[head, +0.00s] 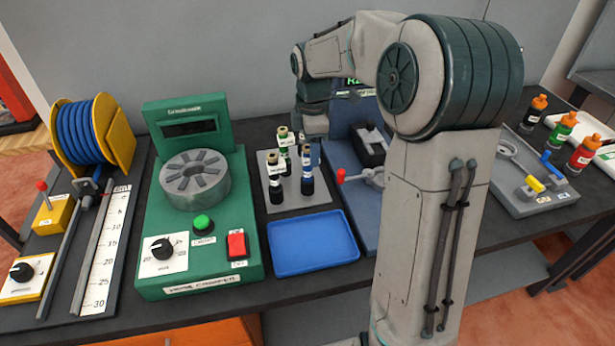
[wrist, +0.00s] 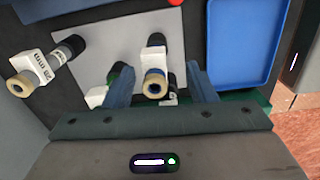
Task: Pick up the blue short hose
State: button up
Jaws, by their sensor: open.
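The blue short hose (wrist: 155,86) stands upright in the wrist view, with a brass end, a blue ring and a white tag. It is between the two fingers of my open gripper (wrist: 161,84), with gaps on both sides. In the head view the hose (head: 307,182) stands at the right of the grey plate, just below my gripper (head: 309,147). The fingers are small there and partly hidden by the hoses.
Other dark hoses with white tags stand close by, one at the left (head: 275,181) and a green-marked one (head: 283,142) behind. They share the grey plate (head: 292,204). An empty blue tray (head: 312,243) lies in front. The green hose crimper (head: 200,265) is at left.

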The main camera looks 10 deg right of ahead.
aim_at(308, 158)
jog(key=f, duration=0.4)
jog(key=shift+w+a, duration=0.35)
jog(key=shift+f, duration=0.45)
grip_shut()
